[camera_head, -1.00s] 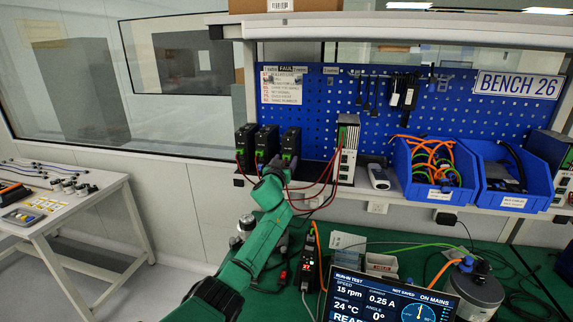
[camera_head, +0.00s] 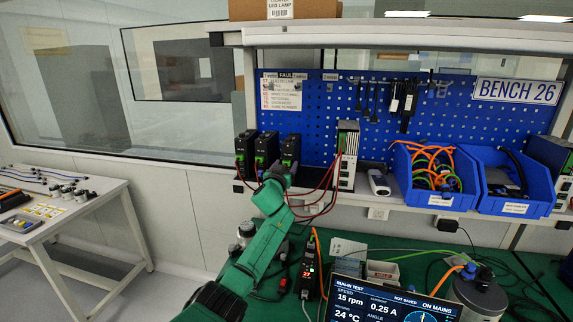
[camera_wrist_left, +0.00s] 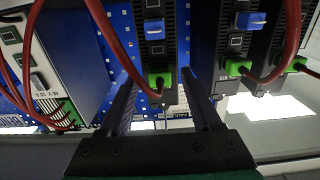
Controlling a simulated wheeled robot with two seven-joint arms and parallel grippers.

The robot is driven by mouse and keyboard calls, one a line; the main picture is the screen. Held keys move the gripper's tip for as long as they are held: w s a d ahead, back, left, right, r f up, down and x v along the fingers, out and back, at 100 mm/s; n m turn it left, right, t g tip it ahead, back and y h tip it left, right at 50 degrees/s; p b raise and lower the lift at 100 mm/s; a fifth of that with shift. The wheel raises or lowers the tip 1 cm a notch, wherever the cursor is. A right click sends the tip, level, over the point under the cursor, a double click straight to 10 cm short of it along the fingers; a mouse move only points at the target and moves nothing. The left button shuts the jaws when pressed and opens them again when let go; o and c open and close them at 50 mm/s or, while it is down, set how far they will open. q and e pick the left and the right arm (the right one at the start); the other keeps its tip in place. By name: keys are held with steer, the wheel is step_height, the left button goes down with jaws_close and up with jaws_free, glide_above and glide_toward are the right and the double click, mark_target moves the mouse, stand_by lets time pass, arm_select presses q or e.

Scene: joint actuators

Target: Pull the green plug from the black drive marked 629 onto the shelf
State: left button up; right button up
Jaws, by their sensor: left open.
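Three black drives stand in a row on the shelf (camera_head: 350,191): left (camera_head: 244,152), middle (camera_head: 266,150) and right (camera_head: 290,150). The number 629 is not legible on any of them. My left gripper (camera_head: 279,171) is in front of the right drive's lower part. In the left wrist view, its two fingers (camera_wrist_left: 163,106) are apart, on either side of the green plug (camera_wrist_left: 160,79) at the drive's end. A red cable runs from this plug, which still sits in the drive. Other green plugs (camera_wrist_left: 236,67) show on the neighbouring drives. My right gripper is out of view.
A white power unit (camera_head: 347,155) with red cables stands close to the right drive. Blue bins (camera_head: 436,198) fill the shelf further right. Below, the green bench holds another drive (camera_head: 309,268), a screen (camera_head: 385,300) and loose cables.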

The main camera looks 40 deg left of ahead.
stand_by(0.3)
arm_select(q)
jaws_close()
stand_by(0.7)
stand_by(0.7)
steer(key=shift+s+d, duration=0.1)
steer(key=shift+p+v, duration=0.8)
steer(key=shift+v, duration=0.25)
steer(key=shift+p+v, duration=0.9)
steer(key=shift+v, duration=0.95)
